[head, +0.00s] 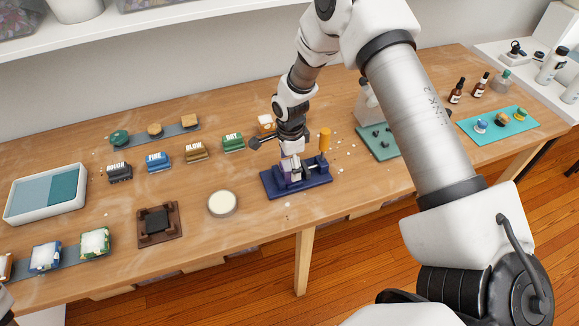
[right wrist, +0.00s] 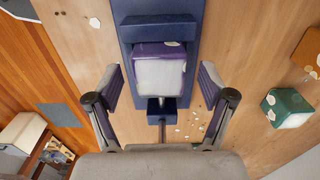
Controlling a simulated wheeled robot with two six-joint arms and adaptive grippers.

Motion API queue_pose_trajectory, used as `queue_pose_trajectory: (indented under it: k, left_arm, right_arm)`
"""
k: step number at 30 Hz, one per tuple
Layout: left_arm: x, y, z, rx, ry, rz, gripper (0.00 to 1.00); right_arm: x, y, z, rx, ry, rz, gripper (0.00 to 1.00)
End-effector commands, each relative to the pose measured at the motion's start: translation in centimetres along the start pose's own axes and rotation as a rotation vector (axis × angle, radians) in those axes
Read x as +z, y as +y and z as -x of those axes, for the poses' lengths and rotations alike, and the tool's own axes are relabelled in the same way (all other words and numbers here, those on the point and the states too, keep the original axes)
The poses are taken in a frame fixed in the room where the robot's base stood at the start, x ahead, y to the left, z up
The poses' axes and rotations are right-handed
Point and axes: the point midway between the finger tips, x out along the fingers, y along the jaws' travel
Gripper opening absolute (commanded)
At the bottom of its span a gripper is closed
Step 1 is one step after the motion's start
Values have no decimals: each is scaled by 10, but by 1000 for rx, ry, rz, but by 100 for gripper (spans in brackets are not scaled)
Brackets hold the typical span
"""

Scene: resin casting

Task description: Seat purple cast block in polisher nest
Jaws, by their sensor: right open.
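The purple cast block (right wrist: 160,68), purple with a pale face, sits in a dark blue fixture (right wrist: 124,42) with raised walls. In the head view the block (head: 290,168) is partly covered by my right gripper, and the blue fixture (head: 310,188) carries an orange upright handle. My right gripper (head: 289,155) is just above the fixture. In the right wrist view the right gripper (right wrist: 164,90) is open, with a finger on either side of the block and gaps between. My left gripper is not in view.
A brown frame with a dark pad (head: 158,222) and a round pale dish (head: 222,203) stand left of the fixture. A teal mat (head: 512,122) lies at right. White crumbs lie around the fixture.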

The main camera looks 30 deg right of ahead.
Motion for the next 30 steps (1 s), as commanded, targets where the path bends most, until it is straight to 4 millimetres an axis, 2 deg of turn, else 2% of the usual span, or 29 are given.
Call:
queue_pose_trajectory:
  k: [3,7,8,12,13,14,24,30]
  left_arm:
    - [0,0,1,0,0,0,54]
    - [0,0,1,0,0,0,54]
    - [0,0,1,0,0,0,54]
    - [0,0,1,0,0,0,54]
    - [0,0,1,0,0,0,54]
    - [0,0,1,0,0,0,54]
    - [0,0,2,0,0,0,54]
    - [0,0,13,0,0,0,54]
  right_arm:
    - [0,0,-8,-1,0,0,81]
    - [0,0,-8,-1,0,0,81]
    - [0,0,-8,-1,0,0,78]
    - [0,0,-8,-1,0,0,28]
    - [0,0,-8,-1,0,0,18]
    - [0,0,-8,-1,0,0,11]
    - [0,0,-7,-1,0,0,12]
    - [3,-2,7,-1,0,5,12]
